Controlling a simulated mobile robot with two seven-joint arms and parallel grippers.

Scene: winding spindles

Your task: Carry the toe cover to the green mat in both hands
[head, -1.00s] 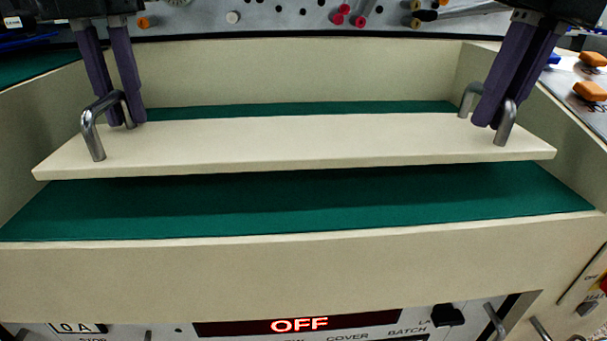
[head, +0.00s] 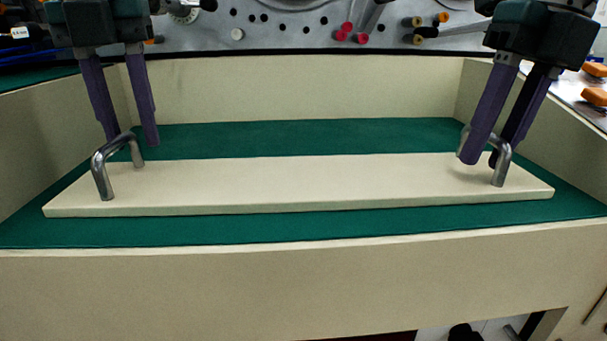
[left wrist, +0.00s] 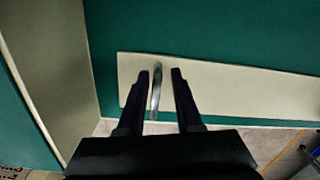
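The toe cover is a long cream board (head: 310,183) with a grey metal handle at each end. It lies flat on the green mat (head: 310,140), which shows behind and in front of it. My left gripper (head: 132,141) is open at the left handle (head: 102,172), with its fingers apart around the bar. In the left wrist view the left gripper (left wrist: 160,72) has a finger on each side of the handle (left wrist: 156,92), with gaps. My right gripper (head: 482,162) is open at the right handle (head: 502,165), its fingers spread around it.
Cream walls surround the mat: a back wall (head: 310,88), side walls and a front wall (head: 290,285). A grey panel (head: 280,22) with holes and pegs stands behind. Orange parts (head: 595,97) lie beyond the right wall.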

